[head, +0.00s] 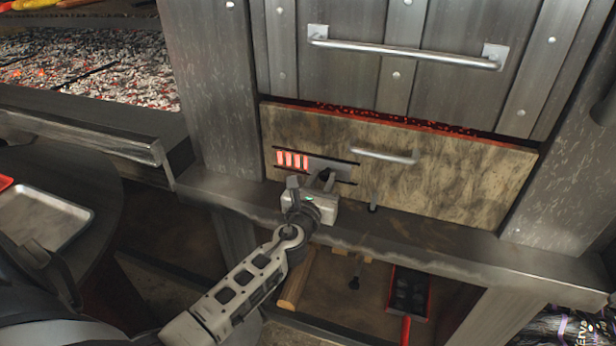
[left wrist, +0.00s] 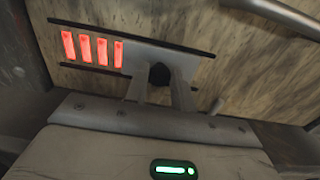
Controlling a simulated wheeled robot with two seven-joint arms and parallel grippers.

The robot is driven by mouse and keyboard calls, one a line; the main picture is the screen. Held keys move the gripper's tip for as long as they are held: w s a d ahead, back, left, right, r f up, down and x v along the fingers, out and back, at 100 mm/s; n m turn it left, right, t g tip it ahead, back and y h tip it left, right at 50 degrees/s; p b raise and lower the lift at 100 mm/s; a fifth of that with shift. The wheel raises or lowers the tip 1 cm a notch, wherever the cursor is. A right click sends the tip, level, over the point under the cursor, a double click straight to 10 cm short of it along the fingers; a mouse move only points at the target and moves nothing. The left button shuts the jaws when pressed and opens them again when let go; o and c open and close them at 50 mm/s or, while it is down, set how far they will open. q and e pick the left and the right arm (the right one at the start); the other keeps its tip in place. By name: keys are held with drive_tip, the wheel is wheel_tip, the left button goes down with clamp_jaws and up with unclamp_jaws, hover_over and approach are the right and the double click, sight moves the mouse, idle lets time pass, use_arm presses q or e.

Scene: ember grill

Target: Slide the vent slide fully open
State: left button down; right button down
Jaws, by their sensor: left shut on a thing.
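The vent slide (head: 331,167) is a grey metal plate between two dark rails on the front of the tan lower panel (head: 455,175). Several glowing red slots (head: 292,160) show uncovered to the left of the plate. In the left wrist view the plate (left wrist: 190,66) and the red slots (left wrist: 92,50) also show. My left gripper (head: 322,183) is at the plate, with its fingers (left wrist: 160,88) shut on the dark knob (left wrist: 159,74) of the slide. The fingers hide part of the plate. My right gripper is not in view.
A bar handle (head: 385,156) is on the panel right of the slide, and a longer one (head: 405,50) is on the door above. A bed of coals (head: 90,65) and a metal tray (head: 40,218) are at the left.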

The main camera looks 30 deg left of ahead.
use_arm(q)
drive_tip(key=shift+w+d, duration=0.15)
drive_tip(key=shift+d, duration=0.75)
drive_tip(key=c, duration=1.2)
unclamp_jaws()
drive_tip(key=shift+s, duration=0.5)
drive_tip(key=v, duration=1.5)
drive_tip(key=shift+b, duration=0.35)
